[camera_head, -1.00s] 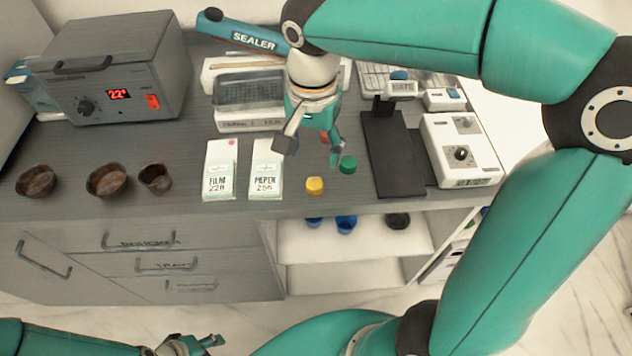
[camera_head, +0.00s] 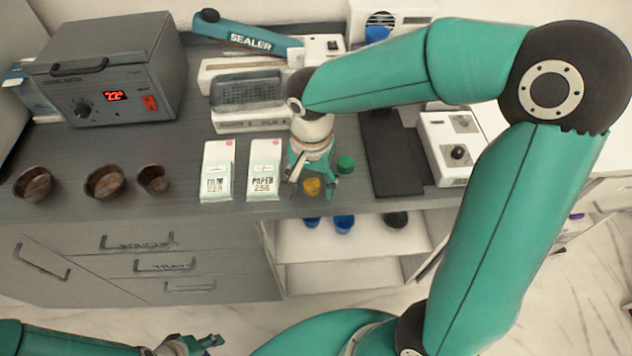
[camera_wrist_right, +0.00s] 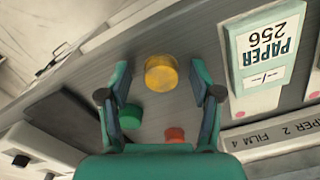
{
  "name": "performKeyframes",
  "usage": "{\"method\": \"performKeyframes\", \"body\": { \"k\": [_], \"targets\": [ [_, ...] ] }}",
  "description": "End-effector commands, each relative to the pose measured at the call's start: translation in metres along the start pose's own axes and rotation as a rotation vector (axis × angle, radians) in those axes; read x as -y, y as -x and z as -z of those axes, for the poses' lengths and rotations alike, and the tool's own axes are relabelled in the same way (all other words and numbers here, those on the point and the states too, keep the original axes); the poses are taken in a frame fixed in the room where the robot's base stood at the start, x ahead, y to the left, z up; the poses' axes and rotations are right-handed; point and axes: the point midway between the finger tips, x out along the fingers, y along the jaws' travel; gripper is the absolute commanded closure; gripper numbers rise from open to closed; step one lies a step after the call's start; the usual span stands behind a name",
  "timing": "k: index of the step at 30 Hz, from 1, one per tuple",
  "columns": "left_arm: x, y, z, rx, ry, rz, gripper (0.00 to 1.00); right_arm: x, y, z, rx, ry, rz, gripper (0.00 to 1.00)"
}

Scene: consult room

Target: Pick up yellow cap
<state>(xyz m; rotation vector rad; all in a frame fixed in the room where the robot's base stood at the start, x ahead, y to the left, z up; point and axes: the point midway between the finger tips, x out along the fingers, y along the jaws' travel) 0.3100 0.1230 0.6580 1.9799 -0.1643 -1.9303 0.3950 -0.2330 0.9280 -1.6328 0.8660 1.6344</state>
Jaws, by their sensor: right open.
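The yellow cap (camera_head: 312,187) stands on the grey counter near its front edge. In the right wrist view the yellow cap (camera_wrist_right: 161,73) lies between and just beyond my fingertips, apart from both. My right gripper (camera_head: 311,192) is open and empty, pointing down over the cap; its fingers also frame the cap in the wrist view (camera_wrist_right: 160,85). My left gripper (camera_head: 202,343) is at the bottom of the head view, away from the counter; its jaw state is not clear.
A green cap (camera_head: 345,165) sits right of the right gripper, close to a finger. A red cap (camera_wrist_right: 175,135) shows in the wrist view. A dark stand base (camera_head: 391,160) lies to the right. Several brown bowls (camera_head: 105,183) are far left.

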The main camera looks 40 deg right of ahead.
Motion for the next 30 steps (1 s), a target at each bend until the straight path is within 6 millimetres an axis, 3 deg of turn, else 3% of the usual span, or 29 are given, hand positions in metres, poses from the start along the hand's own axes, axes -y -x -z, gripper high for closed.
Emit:
{"method": "performKeyframes", "body": {
  "k": [3, 12, 23, 30],
  "targets": [
    [0.000, 0.000, 0.000, 0.000, 0.000, 0.000, 0.60, 0.000, 0.000, 0.000, 0.000, 0.000, 0.000, 0.38],
    [0.000, 0.000, 0.000, 0.000, 0.000, 0.000, 0.60, 0.000, 0.001, 0.000, 0.000, 0.000, 0.001, 0.85],
    [0.000, 0.000, 0.000, 0.000, 0.000, 0.000, 0.60, 0.000, 0.003, 0.000, -0.001, 0.000, 0.001, 0.85],
    [0.000, 0.001, 0.000, 0.000, 0.000, 0.000, 0.60, 0.001, 0.021, 0.001, -0.002, -0.001, 0.003, 0.85]
  ]
}}
